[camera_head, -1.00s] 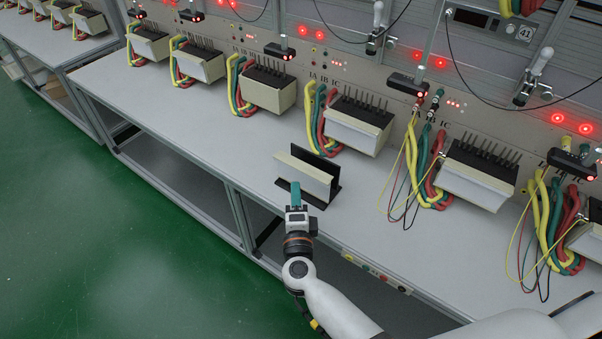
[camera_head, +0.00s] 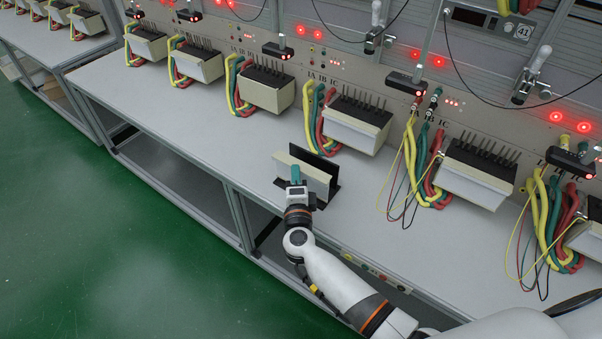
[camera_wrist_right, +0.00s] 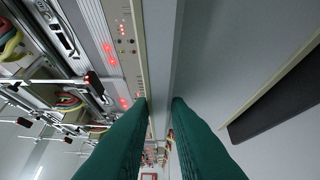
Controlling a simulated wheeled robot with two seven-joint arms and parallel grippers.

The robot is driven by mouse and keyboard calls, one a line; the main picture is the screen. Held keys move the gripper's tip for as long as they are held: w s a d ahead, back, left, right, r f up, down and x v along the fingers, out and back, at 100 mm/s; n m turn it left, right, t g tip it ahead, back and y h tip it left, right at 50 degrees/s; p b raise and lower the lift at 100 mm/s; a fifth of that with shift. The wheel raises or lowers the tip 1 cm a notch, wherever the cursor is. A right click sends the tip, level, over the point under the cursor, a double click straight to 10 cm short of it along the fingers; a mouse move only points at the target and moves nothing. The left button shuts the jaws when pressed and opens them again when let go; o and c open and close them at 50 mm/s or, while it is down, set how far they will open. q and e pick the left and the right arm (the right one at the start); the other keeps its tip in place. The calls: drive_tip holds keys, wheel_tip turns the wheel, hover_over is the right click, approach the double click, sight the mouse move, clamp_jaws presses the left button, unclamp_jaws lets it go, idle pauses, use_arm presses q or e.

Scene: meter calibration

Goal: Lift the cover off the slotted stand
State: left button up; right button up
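The cover (camera_head: 318,181) is a pale cream panel standing on edge in a black slotted stand (camera_head: 318,163) near the front edge of the bench. The stand's dark back plate and part of its base show around it. My right gripper (camera_head: 295,173) is at the front face and top edge of the cover, left of its middle. In the right wrist view its two green fingers (camera_wrist_right: 161,103) are apart, with a thin upright panel, the cover (camera_wrist_right: 160,55), between their tips. I cannot tell whether both fingers touch it. My left gripper is not in view.
Meter boxes with thick cables line the back of the bench; one box (camera_head: 356,128) stands just behind the stand. Thin loose wires (camera_head: 405,185) hang to the right. The bench top (camera_head: 235,150) left of the stand is clear.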

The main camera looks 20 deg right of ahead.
clamp_jaws()
drive_tip(key=shift+s, duration=0.1)
drive_tip(key=s+a+r+p, duration=0.3)
drive_tip(key=s+r, duration=0.5)
drive_tip(key=s, duration=0.5)
drive_tip(key=shift+s+a, duration=0.25)
drive_tip(key=shift+r+p, duration=0.15)
drive_tip(key=shift+p, duration=0.2)
drive_tip(key=shift+r+p, duration=1.4)
drive_tip(key=shift+p, duration=0.45)
